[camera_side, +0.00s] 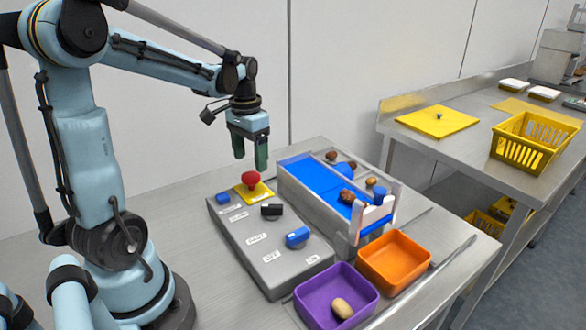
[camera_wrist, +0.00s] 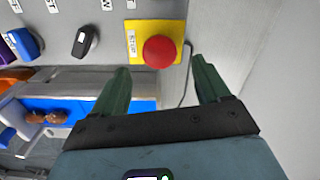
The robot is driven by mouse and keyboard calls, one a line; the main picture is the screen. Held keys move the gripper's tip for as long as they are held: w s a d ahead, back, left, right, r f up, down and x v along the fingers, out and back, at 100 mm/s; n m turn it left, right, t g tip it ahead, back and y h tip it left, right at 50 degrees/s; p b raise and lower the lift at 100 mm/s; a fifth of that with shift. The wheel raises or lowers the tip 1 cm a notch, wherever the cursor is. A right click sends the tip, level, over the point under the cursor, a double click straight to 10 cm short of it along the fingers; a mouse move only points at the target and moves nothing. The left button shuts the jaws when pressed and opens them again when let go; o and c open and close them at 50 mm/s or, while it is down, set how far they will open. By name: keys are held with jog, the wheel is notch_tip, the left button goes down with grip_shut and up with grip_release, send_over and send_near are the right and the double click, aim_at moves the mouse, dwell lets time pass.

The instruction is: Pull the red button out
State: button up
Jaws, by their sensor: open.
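The red button (camera_side: 250,178) is a mushroom head on a yellow plate (camera_side: 262,192) at the far end of the grey control box (camera_side: 268,245). My gripper (camera_side: 250,165) is above the button in the side view, its green fingers pointing down. In the wrist view the red button (camera_wrist: 159,52) lies ahead of the gap between the two open green fingers (camera_wrist: 160,80). The fingers are apart and hold nothing. I cannot tell the exact height between fingertips and button.
The box also carries a black knob (camera_side: 271,210) and blue knobs (camera_side: 297,237). A blue-belted conveyor (camera_side: 300,172) with several dates stands close on the right. Purple (camera_side: 325,312) and orange (camera_side: 420,262) trays sit in front. A second table (camera_side: 480,135) holds a yellow basket (camera_side: 508,148).

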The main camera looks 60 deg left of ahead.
aim_at(251, 174)
jog(key=shift+f, duration=2.05)
jog(key=shift+c, duration=0.4)
